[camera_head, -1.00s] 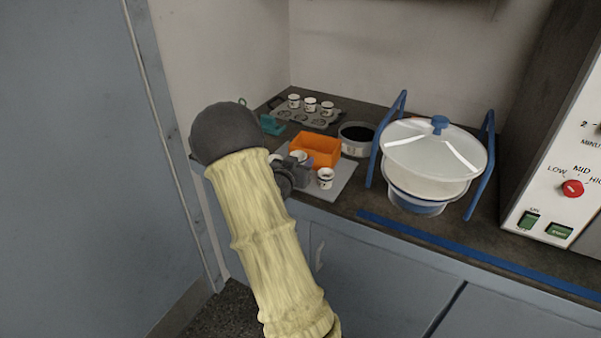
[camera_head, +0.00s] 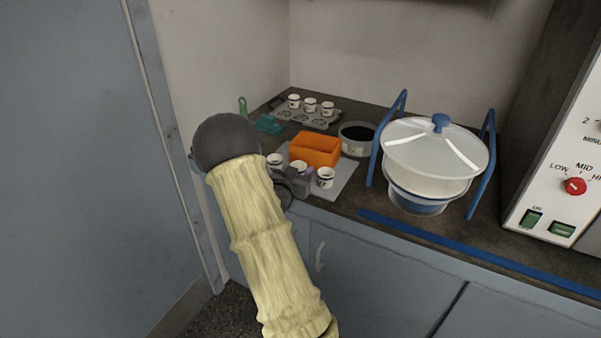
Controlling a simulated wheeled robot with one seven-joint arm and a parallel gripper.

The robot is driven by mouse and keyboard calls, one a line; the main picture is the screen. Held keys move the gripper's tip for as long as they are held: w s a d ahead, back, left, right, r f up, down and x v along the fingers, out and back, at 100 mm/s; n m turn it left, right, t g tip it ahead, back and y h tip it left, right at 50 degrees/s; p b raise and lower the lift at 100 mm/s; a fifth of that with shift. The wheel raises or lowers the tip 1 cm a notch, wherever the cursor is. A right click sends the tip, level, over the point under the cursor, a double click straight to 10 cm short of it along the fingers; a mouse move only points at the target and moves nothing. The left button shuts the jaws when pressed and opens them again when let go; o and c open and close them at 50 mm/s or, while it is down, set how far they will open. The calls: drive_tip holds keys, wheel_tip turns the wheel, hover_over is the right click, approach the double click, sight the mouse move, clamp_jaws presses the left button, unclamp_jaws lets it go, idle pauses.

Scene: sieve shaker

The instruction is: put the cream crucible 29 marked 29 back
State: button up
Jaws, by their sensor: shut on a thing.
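Three cream crucibles with dark rims show at the grey mat: a left one (camera_head: 275,160), a middle one (camera_head: 299,167) and a right one (camera_head: 325,178). Their marks are too small to read, so I cannot tell which is 29. My gripper (camera_head: 301,178) is low at the front of the mat, seen from behind. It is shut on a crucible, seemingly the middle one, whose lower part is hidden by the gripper. I cannot tell whether that one touches the mat. A grey rack (camera_head: 296,115) at the back holds three similar crucibles in its far row; its front holes look empty.
An orange bin (camera_head: 316,150) stands on the mat (camera_head: 347,172) just behind the crucibles. A round sieve pan (camera_head: 356,139), a teal item (camera_head: 268,124) with a green handle, and a lidded white bowl (camera_head: 432,155) between blue handles stand around. A control box (camera_head: 555,190) is at right.

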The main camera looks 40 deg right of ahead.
drive_tip(key=shift+s+a+f, duration=0.15)
drive_tip(key=shift+s+f, duration=0.05)
drive_tip(key=shift+f, duration=0.5)
drive_tip(key=o, duration=1)
drive_tip(key=shift+f, duration=0.15)
drive_tip(key=shift+r+p, duration=0.55)
drive_tip(key=shift+r, duration=0.15)
drive_tip(key=v, duration=1.1)
drive_tip(key=shift+a+r, duration=0.3)
drive_tip(key=shift+r, duration=0.05)
